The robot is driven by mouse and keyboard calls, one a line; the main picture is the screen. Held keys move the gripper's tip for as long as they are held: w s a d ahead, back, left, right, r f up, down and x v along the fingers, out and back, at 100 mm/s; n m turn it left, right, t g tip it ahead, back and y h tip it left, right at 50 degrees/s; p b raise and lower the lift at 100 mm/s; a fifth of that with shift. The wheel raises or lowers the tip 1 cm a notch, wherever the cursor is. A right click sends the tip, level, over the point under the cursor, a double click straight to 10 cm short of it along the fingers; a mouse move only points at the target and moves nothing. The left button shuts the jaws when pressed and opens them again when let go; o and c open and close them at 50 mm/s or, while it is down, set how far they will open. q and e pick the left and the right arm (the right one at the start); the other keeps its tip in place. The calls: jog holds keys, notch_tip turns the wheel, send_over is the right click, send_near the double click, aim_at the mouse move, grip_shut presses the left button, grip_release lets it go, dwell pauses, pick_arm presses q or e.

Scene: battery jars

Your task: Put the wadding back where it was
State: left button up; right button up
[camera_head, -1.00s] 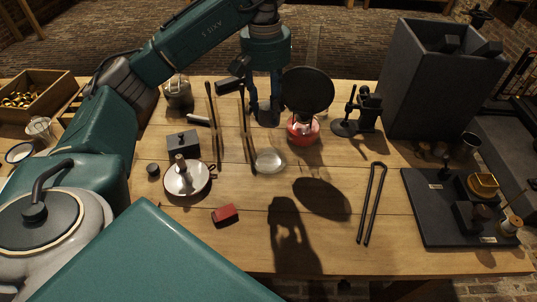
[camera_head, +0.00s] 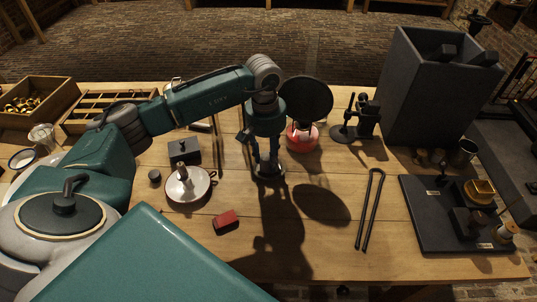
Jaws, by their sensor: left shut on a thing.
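My left gripper (camera_head: 269,172) points straight down at the middle of the table. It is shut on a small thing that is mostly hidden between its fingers. A pale rim shows at the fingertips, where a pale round dish lay before. I cannot make out the wadding for certain, nor whether it is what I hold. My right gripper is not in view.
A red lamp (camera_head: 302,138) with a large dark disc stands close right of the gripper. A white candle dish (camera_head: 188,185), dark box (camera_head: 184,150) and red block (camera_head: 226,221) lie left. A tall dark bin (camera_head: 428,100) stands right. The front middle table is clear.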

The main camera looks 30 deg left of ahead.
aim_at(267, 155)
pick_arm(q)
jog(key=shift+f, duration=0.15)
jog(key=o, duration=1.1)
jog(key=shift+r, duration=0.35)
jog(key=shift+w+r, duration=0.1)
jog(key=shift+r, duration=0.25)
notch_tip(267, 155, up, 11)
jog(key=b, duration=0.2)
jog(key=shift+s+a, duration=0.15)
jog(key=shift+s, duration=0.05)
